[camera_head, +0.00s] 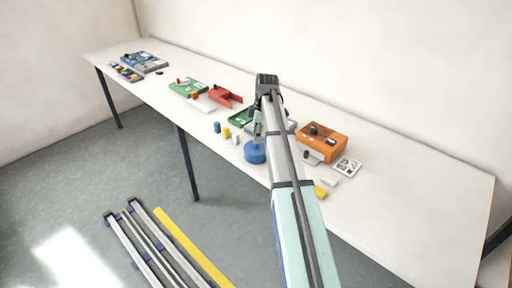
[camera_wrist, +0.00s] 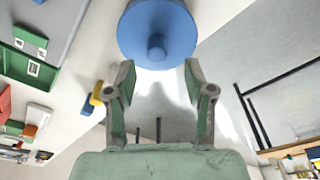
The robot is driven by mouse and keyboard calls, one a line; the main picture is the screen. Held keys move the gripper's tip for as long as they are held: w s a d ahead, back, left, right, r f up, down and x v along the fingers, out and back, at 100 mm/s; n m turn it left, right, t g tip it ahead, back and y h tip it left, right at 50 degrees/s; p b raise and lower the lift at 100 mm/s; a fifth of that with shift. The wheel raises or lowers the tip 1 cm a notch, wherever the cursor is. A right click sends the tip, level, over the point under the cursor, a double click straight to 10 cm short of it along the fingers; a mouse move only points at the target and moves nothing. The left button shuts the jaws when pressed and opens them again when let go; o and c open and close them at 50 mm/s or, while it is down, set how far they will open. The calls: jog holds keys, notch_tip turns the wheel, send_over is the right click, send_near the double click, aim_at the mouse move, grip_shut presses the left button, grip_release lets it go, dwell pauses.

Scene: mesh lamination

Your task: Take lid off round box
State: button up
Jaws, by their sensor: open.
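The round box (camera_head: 254,154) is blue and stands near the front edge of the long table, beside the yellow and blue small pieces. In the wrist view its round blue lid (camera_wrist: 142,25) fills the top middle, with a small blue knob (camera_wrist: 157,46) at its centre. My gripper (camera_head: 257,138) is right above the box in the head view. In the wrist view my gripper (camera_wrist: 159,76) is open, its two green-grey fingers apart with nothing between them. The knob lies just beyond the fingertips, roughly centred on the gap. The box's lower part is mostly hidden in the wrist view.
An orange box (camera_head: 322,142) stands to the right, with white pieces and a patterned card (camera_head: 347,166) near it. Small blue, yellow and white pieces (camera_head: 226,132) stand left of the round box. Green and red trays (camera_head: 226,97) lie farther left. The table's right end is clear.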

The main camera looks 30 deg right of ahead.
aim_at(256, 145)
jog(key=shift+w+a+f+p, duration=0.15)
jog(key=shift+f+p, duration=0.25)
jog(key=shift+f, duration=0.75)
jog(key=shift+w+d+f+p, duration=0.1)
jog(key=shift+f+p, duration=0.3)
jog(key=shift+f, duration=0.75)
grip_shut()
